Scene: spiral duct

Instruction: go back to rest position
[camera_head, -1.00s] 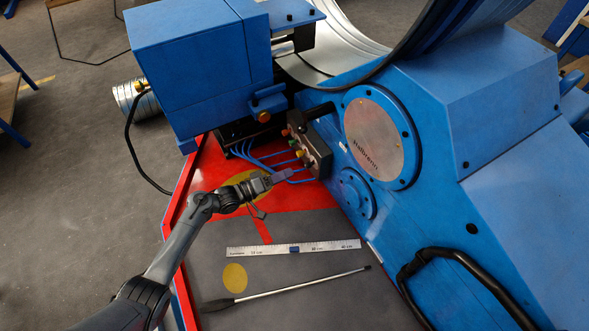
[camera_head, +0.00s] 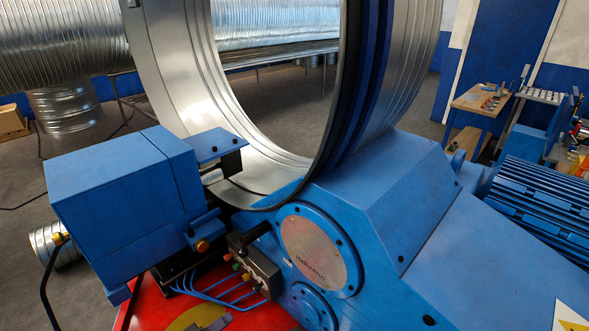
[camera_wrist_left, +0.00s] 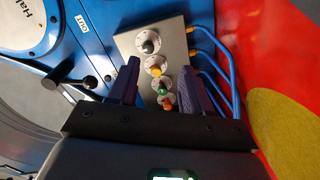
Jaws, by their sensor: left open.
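My left gripper (camera_wrist_left: 160,82) is open and empty in the left wrist view, its two dark fingers apart. Between and beyond the fingers is a grey control box (camera_wrist_left: 178,40) with several coloured knobs in a row. In the head view only a small grey part of my left gripper (camera_head: 214,324) shows at the bottom edge, over a yellow disc (camera_head: 186,321) on the red surface. The control box (camera_head: 262,275) stands behind it, against the blue machine (camera_head: 372,250). My right gripper is in neither view.
A black lever (camera_wrist_left: 68,76) sticks out beside the box. Blue cables (camera_head: 215,291) run from the box across the red surface (camera_head: 148,312). A large metal ring (camera_head: 170,80) stands above the machine. A workbench (camera_head: 480,102) is at the back right.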

